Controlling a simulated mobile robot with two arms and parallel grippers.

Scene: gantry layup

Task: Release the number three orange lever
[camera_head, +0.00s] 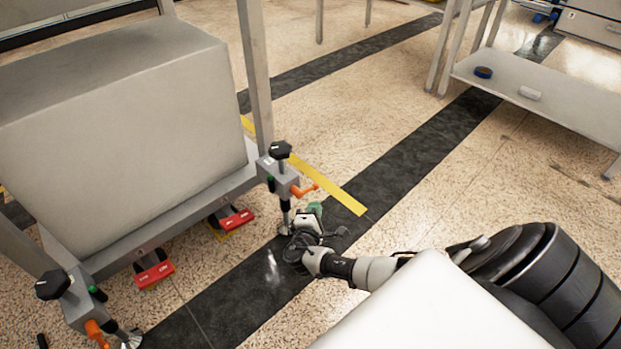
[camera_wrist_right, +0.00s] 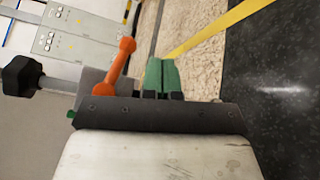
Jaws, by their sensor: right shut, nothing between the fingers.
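An orange lever (camera_head: 304,190) sticks out from the grey clamp block (camera_head: 277,172) on the cart's corner post, under a black knob (camera_head: 280,150). In the wrist view the orange lever (camera_wrist_right: 120,68) stands tilted to the left of my fingers. A second orange lever (camera_head: 97,333) shows at the near left corner. I cannot read a number on either lever. My right gripper (camera_head: 315,209) is just below and to the right of the first lever. Its green fingers (camera_wrist_right: 161,76) are together and hold nothing; they look apart from the lever. My left gripper is out of view.
A large grey block (camera_head: 120,130) sits on the cart frame. Red pedals (camera_head: 153,269) and (camera_head: 232,220) are low along its side. Yellow tape (camera_head: 330,185) marks the floor beyond the lever. A shelf table (camera_head: 540,95) stands at the upper right. The floor between is clear.

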